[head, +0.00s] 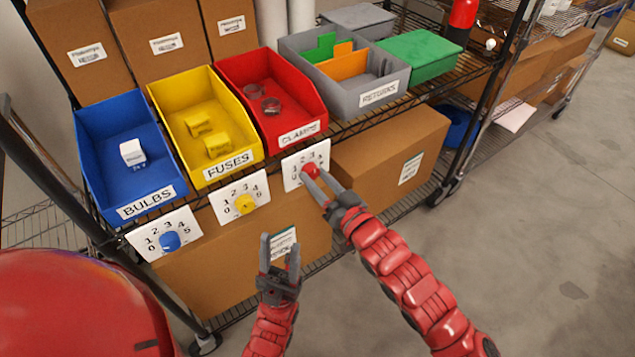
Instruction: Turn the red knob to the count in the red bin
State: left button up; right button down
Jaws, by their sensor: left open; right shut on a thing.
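The red bin (257,72), labelled CLAMPS, sits on the shelf and holds two clear ring-like clamps (262,98). Below its front edge is a white dial plate (293,161) with the red knob (310,171) on it. My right gripper (318,182) is at the red knob, shut on it, and its fingers hide part of the knob and the dial's lower numbers. I cannot read where the knob points. My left gripper (279,252) is open and empty, lower down and to the left, in front of a cardboard box.
The blue BULBS bin (95,125) holds a white box. A grey RETURNS bin (375,97) stands right. Open floor lies at right.

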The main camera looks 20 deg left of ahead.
jog(key=shift+n+b, duration=0.45)
jog(key=shift+n, duration=0.75)
jog(key=shift+n+b, duration=0.3)
jog(key=shift+n, duration=1.1)
jog(key=shift+c, duration=2)
grip_release()
jog(key=shift+d, duration=0.1)
